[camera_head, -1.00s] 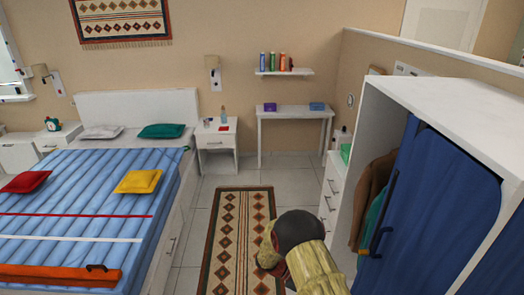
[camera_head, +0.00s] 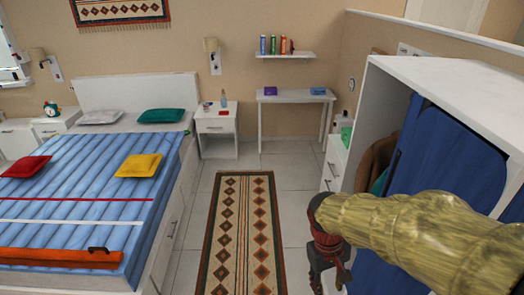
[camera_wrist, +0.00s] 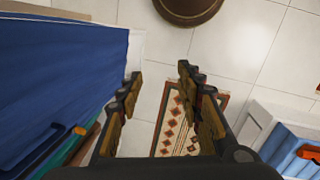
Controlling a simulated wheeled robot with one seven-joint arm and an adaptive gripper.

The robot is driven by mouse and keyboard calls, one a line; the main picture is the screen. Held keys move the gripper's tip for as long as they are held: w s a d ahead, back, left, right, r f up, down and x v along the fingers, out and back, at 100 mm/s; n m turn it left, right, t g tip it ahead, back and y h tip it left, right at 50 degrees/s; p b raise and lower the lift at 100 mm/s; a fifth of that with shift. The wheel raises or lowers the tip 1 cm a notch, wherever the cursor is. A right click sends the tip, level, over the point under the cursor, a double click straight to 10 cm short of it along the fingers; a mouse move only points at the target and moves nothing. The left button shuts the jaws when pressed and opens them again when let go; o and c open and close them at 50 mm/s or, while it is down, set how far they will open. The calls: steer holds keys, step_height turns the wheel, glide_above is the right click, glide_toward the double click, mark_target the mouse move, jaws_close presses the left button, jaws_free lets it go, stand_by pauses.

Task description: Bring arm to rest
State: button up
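My gripper (camera_head: 329,268) hangs pointing down at the end of my arm, in front of the open wardrobe and right of the patterned rug. In the wrist view its two fingers (camera_wrist: 160,76) are spread apart, with only floor and rug showing between them. The gripper is open and empty. My yellowish arm crosses in front of the wardrobe and hides part of its blue front and the clothes inside.
The white wardrobe (camera_head: 425,75) with its blue front (camera_head: 465,150) stands close on the right. The rug (camera_head: 240,235) lies on clear tiled floor. The bed (camera_head: 70,205) is on the left. A small chest (camera_head: 333,163) stands beyond the wardrobe.

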steer(key=s+d+r+m+t+y+b, duration=0.1)
steer(key=s+r+m+t+b, duration=0.1)
steer(key=s+r+t, duration=0.4)
steer(key=s+r+m, duration=0.1)
steer(key=s+r, duration=0.2)
steer(key=r, duration=0.4)
steer(key=shift+s+d+t+y, duration=0.15)
steer(key=shift+d+t+y, duration=0.15)
steer(key=shift+y, duration=0.1)
steer(key=shift+a, duration=0.1)
steer(key=shift+c, duration=0.6)
